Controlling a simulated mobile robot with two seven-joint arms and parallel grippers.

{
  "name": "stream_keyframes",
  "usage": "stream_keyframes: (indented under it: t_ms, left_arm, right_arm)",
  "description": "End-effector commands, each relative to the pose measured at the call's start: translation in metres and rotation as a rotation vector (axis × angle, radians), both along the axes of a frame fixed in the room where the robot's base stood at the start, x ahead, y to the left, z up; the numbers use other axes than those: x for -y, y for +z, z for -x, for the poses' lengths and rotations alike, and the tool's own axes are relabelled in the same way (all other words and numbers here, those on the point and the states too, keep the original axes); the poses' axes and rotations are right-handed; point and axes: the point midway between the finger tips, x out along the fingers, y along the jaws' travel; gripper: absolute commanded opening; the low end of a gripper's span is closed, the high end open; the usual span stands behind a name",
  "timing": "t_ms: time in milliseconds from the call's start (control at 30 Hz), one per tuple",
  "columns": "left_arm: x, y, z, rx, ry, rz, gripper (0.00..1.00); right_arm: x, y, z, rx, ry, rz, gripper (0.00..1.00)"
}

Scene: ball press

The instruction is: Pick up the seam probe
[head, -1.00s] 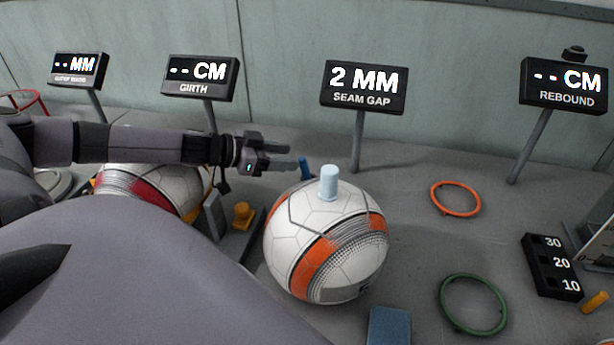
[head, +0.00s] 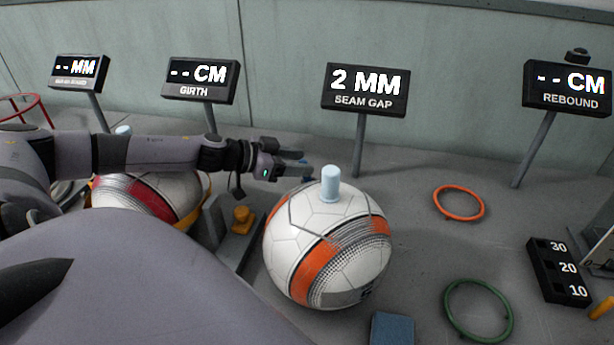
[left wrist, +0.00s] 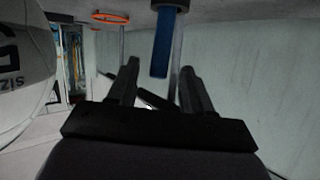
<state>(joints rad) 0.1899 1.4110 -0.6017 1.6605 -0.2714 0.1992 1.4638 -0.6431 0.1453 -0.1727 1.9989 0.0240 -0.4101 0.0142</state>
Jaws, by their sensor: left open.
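The seam probe, which I take to be the upright blue rod (head: 306,165), stands behind the white and orange ball (head: 328,245), mostly hidden by my fingers and the ball. In the left wrist view the blue rod (left wrist: 162,45) comes down from a grey piece at the top edge. My left gripper (head: 302,163) is open and level with the rod. In the left wrist view its fingers (left wrist: 159,72) are spread either side of the rod's line, with the rod's end between or just beyond the tips. Contact cannot be told. My right gripper is out of view.
A pale blue cylinder (head: 330,184) stands on the ball, close to my fingers. The SEAM GAP sign (head: 366,91) reads 2 MM on a post behind. An orange ring (head: 459,203) and a green ring (head: 478,310) lie right. A second ball (head: 150,200) is left.

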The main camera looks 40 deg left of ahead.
Motion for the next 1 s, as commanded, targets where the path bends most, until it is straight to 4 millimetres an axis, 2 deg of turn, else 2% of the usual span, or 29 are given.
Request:
stream_keyframes:
  t_ms: [167,400,733,767,800,900,1000]
  left_arm:
    - [0.007,-0.001,-0.011,0.003,0.001,0.002,0.5]
    - [0.012,-0.008,-0.023,0.003,-0.001,0.0,0.5]
    - [0.013,-0.011,-0.025,0.002,-0.001,-0.001,0.5]
    - [0.013,-0.011,-0.025,0.002,-0.001,-0.001,0.43]
    - [0.013,-0.011,-0.025,0.002,-0.001,-0.001,0.3]
    - [0.013,-0.011,-0.025,0.002,-0.001,-0.001,0.0]
    - [0.013,-0.01,-0.025,0.002,-0.001,-0.001,0.0]
  right_arm:
    - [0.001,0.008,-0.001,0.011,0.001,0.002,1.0]
    - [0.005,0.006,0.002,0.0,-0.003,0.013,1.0]
    - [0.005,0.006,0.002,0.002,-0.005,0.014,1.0]
    - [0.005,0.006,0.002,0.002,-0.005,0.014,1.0]
    - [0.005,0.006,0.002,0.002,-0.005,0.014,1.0]
    - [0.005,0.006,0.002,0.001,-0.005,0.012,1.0]
    - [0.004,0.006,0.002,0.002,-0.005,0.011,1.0]
